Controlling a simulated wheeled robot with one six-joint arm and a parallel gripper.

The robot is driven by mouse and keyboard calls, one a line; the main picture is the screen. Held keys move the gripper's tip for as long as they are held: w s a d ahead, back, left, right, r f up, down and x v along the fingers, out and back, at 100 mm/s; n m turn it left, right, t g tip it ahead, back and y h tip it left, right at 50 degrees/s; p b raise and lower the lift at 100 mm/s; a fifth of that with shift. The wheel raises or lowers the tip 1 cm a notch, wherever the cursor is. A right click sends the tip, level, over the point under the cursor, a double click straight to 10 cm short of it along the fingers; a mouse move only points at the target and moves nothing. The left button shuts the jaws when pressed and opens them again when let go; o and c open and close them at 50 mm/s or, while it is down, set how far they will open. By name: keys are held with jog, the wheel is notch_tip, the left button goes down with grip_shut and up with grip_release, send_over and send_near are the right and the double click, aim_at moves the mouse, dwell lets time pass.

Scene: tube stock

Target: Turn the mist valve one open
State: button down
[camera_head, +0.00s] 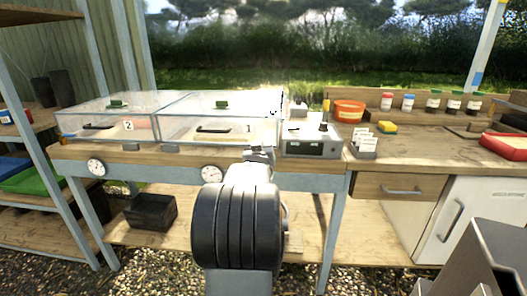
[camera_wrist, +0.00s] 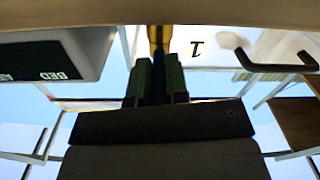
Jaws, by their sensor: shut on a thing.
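My gripper (camera_head: 262,152) is at the front edge of the bench, by the right front corner of the clear case marked 1 (camera_head: 205,128). In the wrist view the two green-padded fingers of my gripper (camera_wrist: 160,82) are shut on the dark handle of mist valve one. A brass part of the valve (camera_wrist: 158,37) shows just beyond the fingertips. In the head view my arm hides the valve. I cannot tell how far the valve is turned. The figure 1 (camera_wrist: 196,48) and a black lid handle (camera_wrist: 268,58) appear beside it, upside down in the wrist view.
A grey control box (camera_head: 310,138) stands right of the case. The clear case marked 2 (camera_head: 105,118) is at left. Two round dials (camera_head: 211,174) hang on the bench front. A label holder (camera_head: 363,145) and an orange pot (camera_head: 348,111) are farther right.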

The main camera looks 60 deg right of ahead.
jog(key=shift+r, duration=0.1)
jog(key=c, duration=1.1)
grip_release()
jog(key=p+v, duration=0.1)
jog(key=v, duration=1.2)
jog(key=shift+s+a, duration=0.2)
jog(key=shift+a, duration=0.15)
